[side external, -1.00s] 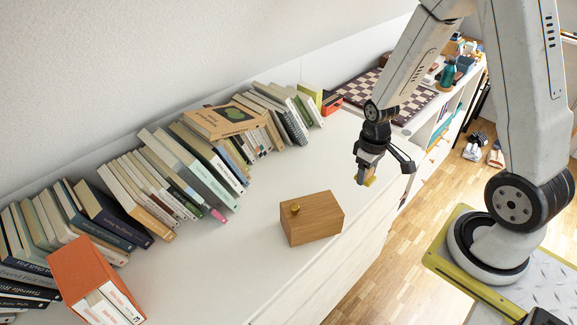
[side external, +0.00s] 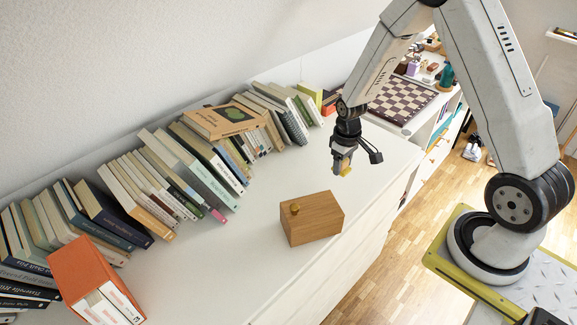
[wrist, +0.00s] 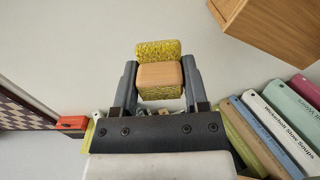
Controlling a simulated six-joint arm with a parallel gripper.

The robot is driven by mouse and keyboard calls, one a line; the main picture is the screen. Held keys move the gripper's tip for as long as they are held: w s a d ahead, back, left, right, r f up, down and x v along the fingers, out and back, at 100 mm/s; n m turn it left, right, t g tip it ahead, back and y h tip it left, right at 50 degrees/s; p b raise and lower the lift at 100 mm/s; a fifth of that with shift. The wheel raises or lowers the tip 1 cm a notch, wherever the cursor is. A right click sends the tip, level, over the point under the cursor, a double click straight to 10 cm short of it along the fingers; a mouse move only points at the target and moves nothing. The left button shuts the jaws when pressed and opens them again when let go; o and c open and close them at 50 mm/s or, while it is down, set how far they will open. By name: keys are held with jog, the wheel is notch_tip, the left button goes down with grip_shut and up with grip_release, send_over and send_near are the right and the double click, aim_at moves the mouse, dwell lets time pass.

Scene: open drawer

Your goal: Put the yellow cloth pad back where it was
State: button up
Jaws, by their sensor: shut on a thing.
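My gripper (side external: 342,166) is shut on the yellow cloth pad (side external: 347,171) and holds it up over the white cabinet top, behind and to the right of the wooden box. In the wrist view the pad (wrist: 158,48) is yellow and rough, with a smooth tan wood-like block against it, between the two fingers of my gripper (wrist: 158,78). The wooden box (side external: 318,222) has a round brass knob (side external: 295,208) and stands apart from my gripper. Part of the box also shows in the wrist view (wrist: 272,28). No opening in the box shows.
A long row of leaning books (side external: 190,165) lines the wall. An orange box of books (side external: 85,275) stands at the front left. A chessboard (side external: 402,100) lies at the back right. The white cabinet top (side external: 225,260) is clear around the wooden box.

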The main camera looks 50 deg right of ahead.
send_over(327, 183)
jog(key=shift+s+a+f, duration=0.1)
jog(key=shift+s+f, duration=0.05)
jog(key=shift+f, duration=1.2)
jog(key=shift+s+f, duration=0.1)
jog(key=shift+f, duration=1.25)
jog(key=shift+w+f, duration=0.25)
jog(key=shift+f, duration=1.6)
jog(key=shift+f, duration=0.1)
jog(key=o, duration=1.2)
jog(key=shift+o, duration=0.2)
